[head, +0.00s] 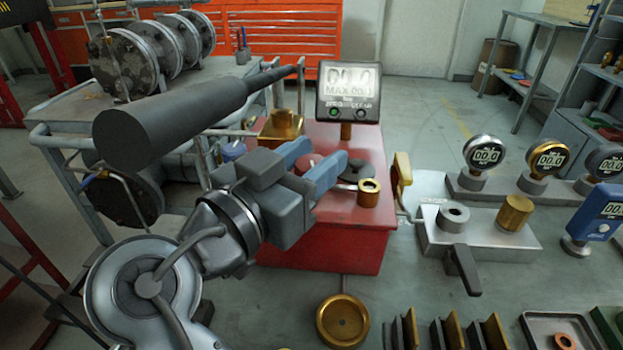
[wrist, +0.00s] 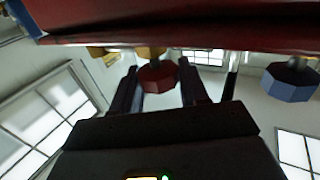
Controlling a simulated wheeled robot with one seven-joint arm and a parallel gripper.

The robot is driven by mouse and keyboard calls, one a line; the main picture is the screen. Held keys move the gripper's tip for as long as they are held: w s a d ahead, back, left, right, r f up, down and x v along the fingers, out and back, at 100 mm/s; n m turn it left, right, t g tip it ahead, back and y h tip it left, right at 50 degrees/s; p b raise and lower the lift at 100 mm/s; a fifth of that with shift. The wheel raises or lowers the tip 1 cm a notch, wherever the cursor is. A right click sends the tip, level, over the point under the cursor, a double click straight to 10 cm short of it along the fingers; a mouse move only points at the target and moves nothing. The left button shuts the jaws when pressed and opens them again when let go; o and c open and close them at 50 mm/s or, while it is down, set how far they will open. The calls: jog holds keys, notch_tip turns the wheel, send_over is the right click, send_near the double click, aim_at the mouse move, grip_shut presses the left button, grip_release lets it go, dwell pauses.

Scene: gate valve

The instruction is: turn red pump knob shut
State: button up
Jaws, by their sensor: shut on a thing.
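The red pump (head: 335,232) is a red box unit with a digital display (head: 348,92) on a post above it, reading 00.0. My gripper (head: 328,153) reaches over the top of the pump from the left. In the wrist view a red faceted knob (wrist: 158,76) sits between the two fingers of my gripper (wrist: 160,80), which are shut on it. In the head view only a small part of the red knob (head: 308,163) shows between the fingers. I cannot tell how far the knob is turned.
A blue faceted knob (wrist: 291,80) is to the right in the wrist view. On the pump top are a brass fitting (head: 368,192) and a brass block (head: 281,126). A steel block with a black lever (head: 462,270) and several gauges stand to the right. A brass disc (head: 342,320) lies in front.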

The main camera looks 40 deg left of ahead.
aim_at(298, 167)
jog(key=shift+m+h+b, duration=0.9)
jog(key=shift+m+h, duration=0.6)
jog(key=shift+h, duration=0.8)
jog(key=shift+g, duration=0.3)
jog(key=o, duration=1)
jog(key=shift+c, duration=0.2)
jog(key=v, duration=0.7)
jog(key=shift+s+a+f, duration=0.1)
jog(key=shift+s+a, duration=0.1)
jog(key=shift+s, duration=0.15)
